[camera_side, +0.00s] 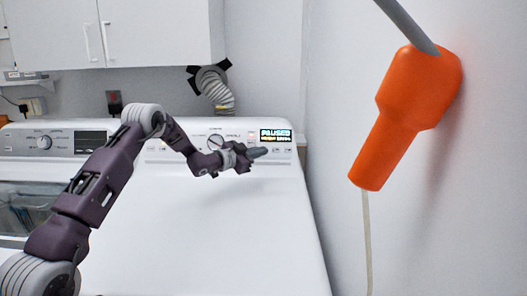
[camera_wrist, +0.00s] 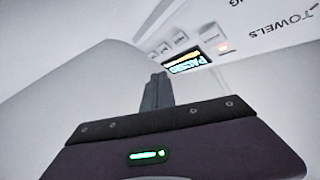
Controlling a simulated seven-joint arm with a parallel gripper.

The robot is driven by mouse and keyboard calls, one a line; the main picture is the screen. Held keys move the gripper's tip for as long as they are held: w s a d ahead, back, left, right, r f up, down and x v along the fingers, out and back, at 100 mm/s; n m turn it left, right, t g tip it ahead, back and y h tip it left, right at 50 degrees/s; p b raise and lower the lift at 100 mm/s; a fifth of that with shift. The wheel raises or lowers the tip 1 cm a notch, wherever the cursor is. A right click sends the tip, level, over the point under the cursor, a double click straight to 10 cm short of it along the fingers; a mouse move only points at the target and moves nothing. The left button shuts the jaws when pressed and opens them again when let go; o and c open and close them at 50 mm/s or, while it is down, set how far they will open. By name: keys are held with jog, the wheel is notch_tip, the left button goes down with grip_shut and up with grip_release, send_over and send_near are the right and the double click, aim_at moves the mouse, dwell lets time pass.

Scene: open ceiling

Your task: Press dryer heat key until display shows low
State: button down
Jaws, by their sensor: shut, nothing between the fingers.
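The white dryer (camera_side: 235,215) has a control panel along its back with a round dial (camera_side: 215,141). A lit display (camera_side: 275,136) at the panel's right end reads "PAUSED" on top; the smaller line below it is not clearly legible. The display also shows in the wrist view (camera_wrist: 186,63). Several small keys (camera_wrist: 181,39) sit in a row beside the display in the wrist view; their labels are too small to read. My gripper (camera_side: 262,153) is shut and empty, just below and left of the display. In the wrist view my gripper's fingertips (camera_wrist: 158,80) point toward the panel near the display.
A large orange object (camera_side: 405,115) with a cord hangs near the right wall in the side view. Another appliance with a dial (camera_side: 44,142) stands at left. White cabinets (camera_side: 115,35) hang above. The dryer's top is clear.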

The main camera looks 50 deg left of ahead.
jog(key=shift+w+a+f, duration=0.45)
jog(key=shift+w+a, duration=0.35)
jog(key=shift+a, duration=0.05)
jog(key=shift+w+a+f, duration=0.4)
jog(key=shift+w+a, duration=0.4)
jog(key=shift+w, duration=0.1)
dwell(0.8)
jog(key=shift+w+a+f, duration=0.15)
jog(key=shift+w+a, duration=0.05)
jog(key=shift+a, duration=0.05)
jog(key=shift+w+a+f, duration=0.15)
jog(key=shift+w+a, duration=0.1)
dwell(0.6)
jog(key=shift+s+d+r, duration=0.3)
jog(key=shift+s+d, duration=0.25)
dwell(0.4)
jog(key=shift+s+d+r, duration=0.45)
jog(key=shift+s+d, duration=0.4)
jog(key=shift+s+d+r, duration=0.45)
jog(key=shift+s+d, duration=0.35)
dwell(1.8)
